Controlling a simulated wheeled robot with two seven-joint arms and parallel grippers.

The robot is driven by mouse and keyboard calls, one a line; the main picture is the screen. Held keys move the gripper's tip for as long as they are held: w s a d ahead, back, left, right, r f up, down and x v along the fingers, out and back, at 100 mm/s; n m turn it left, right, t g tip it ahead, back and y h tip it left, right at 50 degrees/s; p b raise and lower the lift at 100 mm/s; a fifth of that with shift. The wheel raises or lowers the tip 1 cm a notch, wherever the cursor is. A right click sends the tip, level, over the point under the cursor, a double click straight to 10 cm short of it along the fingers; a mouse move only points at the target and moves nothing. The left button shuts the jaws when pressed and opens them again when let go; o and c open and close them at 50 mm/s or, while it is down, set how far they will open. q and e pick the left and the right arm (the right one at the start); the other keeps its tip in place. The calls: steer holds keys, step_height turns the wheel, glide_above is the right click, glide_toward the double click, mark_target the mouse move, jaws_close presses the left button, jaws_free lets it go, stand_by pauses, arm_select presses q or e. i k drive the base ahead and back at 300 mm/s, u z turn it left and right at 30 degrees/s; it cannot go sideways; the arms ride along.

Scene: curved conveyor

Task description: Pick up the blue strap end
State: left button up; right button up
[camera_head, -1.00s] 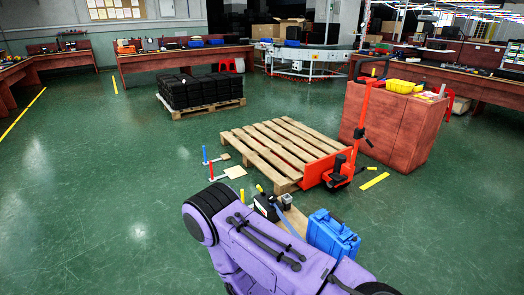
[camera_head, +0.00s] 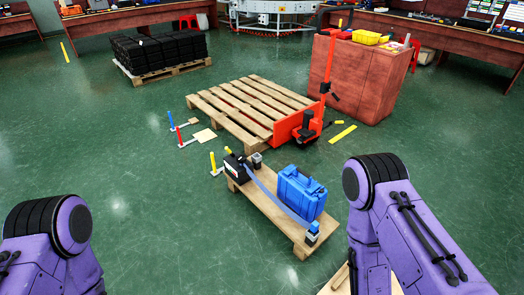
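A blue case (camera_head: 301,193) stands on the board just behind the strap. My two purple arms show at the lower left and lower right. The right arm is close to the strap end, on its right. Neither gripper shows in the frame.
The low wooden board (camera_head: 268,207) stands on the green floor. Behind it are a slatted pallet (camera_head: 245,110) with an orange pallet jack (camera_head: 297,127), a red-brown cabinet (camera_head: 355,82), and upright blue, red and yellow posts. Floor to the left is open.

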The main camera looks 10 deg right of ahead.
mark_target(313, 229)
steer(key=z, duration=0.95)
steer(key=k, duration=0.6)
steer(key=z, duration=0.65)
steer(key=i, duration=1.4)
steer(key=u, duration=0.2)
